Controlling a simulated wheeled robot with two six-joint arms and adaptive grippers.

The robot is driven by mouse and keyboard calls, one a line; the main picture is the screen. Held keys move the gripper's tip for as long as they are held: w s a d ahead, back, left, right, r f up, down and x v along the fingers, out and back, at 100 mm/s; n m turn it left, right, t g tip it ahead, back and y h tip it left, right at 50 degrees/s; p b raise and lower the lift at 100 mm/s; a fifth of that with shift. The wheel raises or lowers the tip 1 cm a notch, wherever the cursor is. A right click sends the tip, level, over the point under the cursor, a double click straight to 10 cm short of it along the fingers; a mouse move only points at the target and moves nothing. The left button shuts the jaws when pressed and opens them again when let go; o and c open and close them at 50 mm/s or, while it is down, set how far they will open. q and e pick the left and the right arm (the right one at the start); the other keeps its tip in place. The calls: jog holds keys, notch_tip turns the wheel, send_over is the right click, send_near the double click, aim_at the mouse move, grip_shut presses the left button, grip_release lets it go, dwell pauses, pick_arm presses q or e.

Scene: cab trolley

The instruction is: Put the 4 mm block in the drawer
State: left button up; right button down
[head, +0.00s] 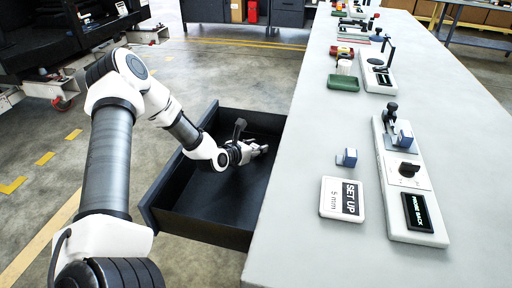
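A small blue and light grey block (347,157) stands on the grey bench top near its left edge. Another blue block (403,135) sits at the fixture on the white panel. No thickness marking is readable on either block. The dark drawer (195,221) is pulled out from the bench's left side, and the part of its floor I can see looks empty. My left gripper (261,150) is over the drawer, close to the bench edge and left of the loose block. Its fingers are too small to tell open from shut. My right gripper is out of view.
A white card (342,198) reading "SET UP 5 mm" lies in front of the loose block. The white panel (413,182) carries a black knob and a "PROVE BACK" display. A green block (343,83) and more fixtures stand farther back. The bench's right side is clear.

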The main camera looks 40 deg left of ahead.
pick_arm(q)
jog(key=shift+s+r+p, duration=0.1)
jog(key=shift+r+p, duration=0.25)
jog(key=shift+p, duration=0.1)
jog(key=p+v, duration=0.2)
jog(key=v, duration=0.3)
jog(key=shift+a+r+p, duration=0.1)
jog(key=shift+r+p, duration=0.2)
jog(key=shift+p, duration=0.05)
jog(key=p+v, duration=0.5)
jog(key=v, duration=0.1)
jog(key=shift+p, duration=0.3)
jog(key=shift+s+f, duration=0.15)
jog(key=shift+s, duration=0.3)
jog(key=shift+f, duration=0.15)
jog(key=shift+w, duration=0.1)
